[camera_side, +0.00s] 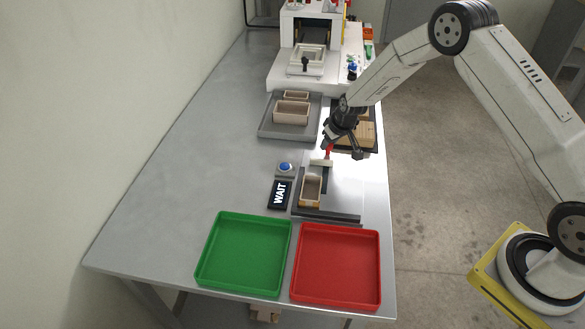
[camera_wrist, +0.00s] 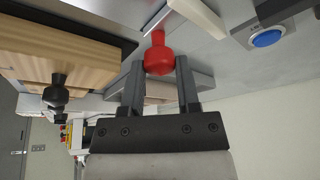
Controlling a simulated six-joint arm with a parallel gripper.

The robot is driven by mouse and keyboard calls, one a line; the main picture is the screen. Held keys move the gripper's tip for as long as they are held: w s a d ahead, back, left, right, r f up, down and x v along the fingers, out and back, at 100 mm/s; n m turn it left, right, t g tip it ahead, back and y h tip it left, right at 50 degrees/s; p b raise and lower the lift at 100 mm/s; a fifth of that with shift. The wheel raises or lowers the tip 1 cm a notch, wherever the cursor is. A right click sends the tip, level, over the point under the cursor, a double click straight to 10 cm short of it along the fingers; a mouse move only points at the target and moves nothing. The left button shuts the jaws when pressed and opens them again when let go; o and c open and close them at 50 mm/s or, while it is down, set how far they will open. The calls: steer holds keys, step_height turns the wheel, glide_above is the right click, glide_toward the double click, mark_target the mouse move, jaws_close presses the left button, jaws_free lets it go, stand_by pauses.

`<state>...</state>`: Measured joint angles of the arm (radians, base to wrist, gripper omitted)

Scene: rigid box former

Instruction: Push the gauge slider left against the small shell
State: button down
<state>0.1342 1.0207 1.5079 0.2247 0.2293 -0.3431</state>
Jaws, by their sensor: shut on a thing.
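The small shell (camera_side: 311,190), an open tan box, sits in the gauge (camera_side: 335,217) against its dark rails. The gauge slider (camera_side: 320,162) is a pale bar just behind the shell in the side view, with what looks like a small gap between them. Its red knob (camera_side: 328,152) stands at the bar's right end. My gripper (camera_side: 329,147) is shut on the red knob; in the wrist view the knob (camera_wrist: 158,55) sits between both fingers (camera_wrist: 160,75). The pale slider plate (camera_wrist: 200,18) shows beyond it. The shell is not recognisable in the wrist view.
A blue button (camera_side: 286,167) and a WAIT display (camera_side: 280,195) stand left of the gauge. A green tray (camera_side: 244,285) and a red tray (camera_side: 336,300) lie in front. A grey tray (camera_side: 265,130) with tan boxes and a wooden block (camera_side: 366,135) are behind.

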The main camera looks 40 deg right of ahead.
steer(key=s+a, duration=0.6)
stand_by(0.4)
steer(key=shift+c, duration=1.6)
jaws_free()
steer(key=shift+r, duration=0.15)
steer(key=v, duration=0.7)
steer(key=shift+s+r, duration=0.25)
